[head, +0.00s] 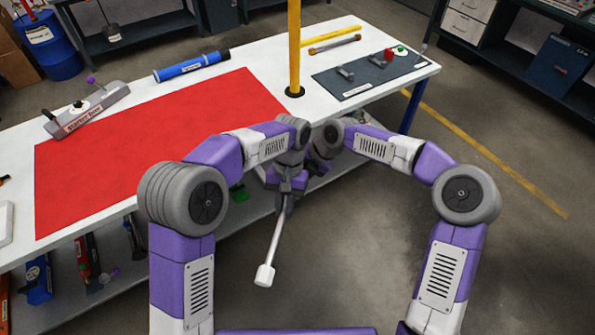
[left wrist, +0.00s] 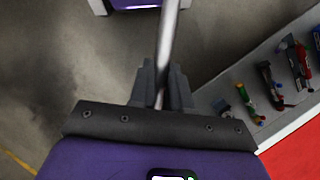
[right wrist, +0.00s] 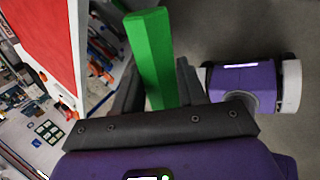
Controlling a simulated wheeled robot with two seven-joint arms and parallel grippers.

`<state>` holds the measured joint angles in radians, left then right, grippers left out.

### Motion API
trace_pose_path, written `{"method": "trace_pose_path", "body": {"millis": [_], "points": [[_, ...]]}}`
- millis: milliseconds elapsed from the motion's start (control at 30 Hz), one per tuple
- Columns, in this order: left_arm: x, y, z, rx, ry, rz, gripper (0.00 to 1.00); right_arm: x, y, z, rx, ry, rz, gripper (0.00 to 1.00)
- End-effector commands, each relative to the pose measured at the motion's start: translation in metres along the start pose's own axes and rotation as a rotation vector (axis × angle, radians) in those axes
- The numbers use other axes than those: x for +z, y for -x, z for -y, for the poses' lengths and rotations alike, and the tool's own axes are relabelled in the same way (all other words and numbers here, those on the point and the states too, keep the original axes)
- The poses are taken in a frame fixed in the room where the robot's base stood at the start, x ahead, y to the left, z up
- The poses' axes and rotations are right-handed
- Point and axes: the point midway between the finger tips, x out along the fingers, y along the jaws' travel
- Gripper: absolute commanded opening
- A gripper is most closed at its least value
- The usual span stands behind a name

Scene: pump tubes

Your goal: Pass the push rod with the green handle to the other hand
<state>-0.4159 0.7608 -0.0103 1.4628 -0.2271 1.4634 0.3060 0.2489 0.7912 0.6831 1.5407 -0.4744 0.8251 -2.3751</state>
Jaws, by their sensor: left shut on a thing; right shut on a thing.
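The push rod (head: 274,240) hangs slanted in front of the table, its pale end cap (head: 264,275) low and toward me. Its metal shaft (left wrist: 170,35) runs between the fingers of my left gripper (left wrist: 161,88), which is shut on it. The left gripper also shows in the head view (head: 285,188). The green handle (right wrist: 150,50) stands between the fingers of my right gripper (right wrist: 160,92), which is shut on it. A bit of green (head: 238,192) shows left of the grippers in the head view. My right gripper is mostly hidden there behind the left wrist.
The white table (head: 225,62) carries a red mat (head: 150,140), a grey labelled stand (head: 88,108), a blue tube (head: 192,66), a yellow post (head: 294,45) and a dark mat (head: 350,88) with small parts. A lower shelf (head: 180,255) holds several tools. The floor nearer me is clear.

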Motion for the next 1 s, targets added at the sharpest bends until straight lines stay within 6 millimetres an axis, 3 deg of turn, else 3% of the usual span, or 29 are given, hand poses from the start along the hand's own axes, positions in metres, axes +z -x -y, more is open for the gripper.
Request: {"method": "trace_pose_path", "body": {"millis": [33,67,100,267,667,1000], "points": [[0.0,-0.001,-0.002,0.002,-0.006,0.002,0.0,-0.001,0.001,-0.005,0.008,0.004,0.001,0.0],[0.0,-0.001,-0.002,0.002,-0.007,0.002,0.19,-0.001,0.002,-0.005,0.01,0.004,0.001,0.0],[0.0,-0.001,-0.003,0.002,-0.007,0.003,0.25,-0.001,0.002,-0.006,0.01,0.004,0.001,0.0],[0.0,-0.001,-0.002,0.002,-0.006,0.002,0.47,-0.001,0.001,-0.005,0.009,0.003,0.001,0.0],[-0.001,0.008,-0.002,0.001,-0.004,-0.001,0.47,-0.001,0.001,-0.004,0.006,0.002,0.001,0.0],[-0.001,0.067,-0.002,0.002,-0.005,-0.001,0.47,-0.001,0.001,-0.003,0.006,0.002,0.001,0.0]]}}
